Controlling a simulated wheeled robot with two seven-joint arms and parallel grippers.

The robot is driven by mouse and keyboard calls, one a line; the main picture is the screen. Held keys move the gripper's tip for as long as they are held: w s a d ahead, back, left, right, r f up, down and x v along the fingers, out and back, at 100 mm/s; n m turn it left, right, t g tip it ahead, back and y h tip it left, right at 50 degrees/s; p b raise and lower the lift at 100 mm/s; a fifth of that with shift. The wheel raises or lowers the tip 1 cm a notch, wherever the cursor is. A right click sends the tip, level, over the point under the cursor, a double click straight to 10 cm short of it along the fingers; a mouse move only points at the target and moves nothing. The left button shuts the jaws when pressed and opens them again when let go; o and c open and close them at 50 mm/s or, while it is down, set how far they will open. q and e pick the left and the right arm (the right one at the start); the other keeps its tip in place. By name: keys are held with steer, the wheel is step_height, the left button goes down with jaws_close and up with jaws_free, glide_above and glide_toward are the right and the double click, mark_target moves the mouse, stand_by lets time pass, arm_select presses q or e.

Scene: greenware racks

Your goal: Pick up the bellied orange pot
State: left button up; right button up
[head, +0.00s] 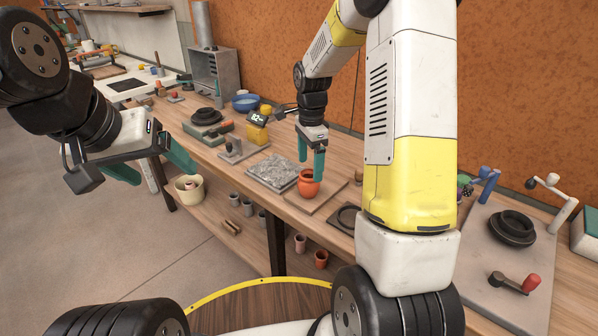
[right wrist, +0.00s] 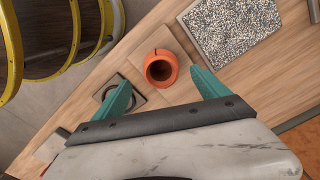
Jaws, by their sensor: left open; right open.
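The bellied orange pot (head: 308,184) stands upright on a thin board on the workbench in the head view. In the right wrist view the pot (right wrist: 161,68) shows from above, its round dark mouth facing the camera. My right gripper (head: 312,166) is open just above and around the top of the pot in the head view. In the right wrist view its teal fingers (right wrist: 162,88) are spread, with the pot between and slightly beyond the tips. I cannot tell whether they touch it. My left gripper (head: 160,168) is open and empty, off the bench's left edge.
A grey speckled slab (head: 274,171) lies beside the pot. A yellow block (head: 257,134) and a blue bowl (head: 245,103) stand farther back. A dark square frame (head: 345,217) lies nearer me. Several small pots sit on the lower shelf, with a cream bucket (head: 189,188).

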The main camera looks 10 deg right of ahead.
mark_target(309, 174)
step_height(309, 174, down, 7)
steer(key=shift+w+a+f, duration=0.1)
steer(key=shift+f, duration=0.1)
stand_by(0.3)
steer(key=c, duration=1.6)
steer(key=shift+r, duration=0.15)
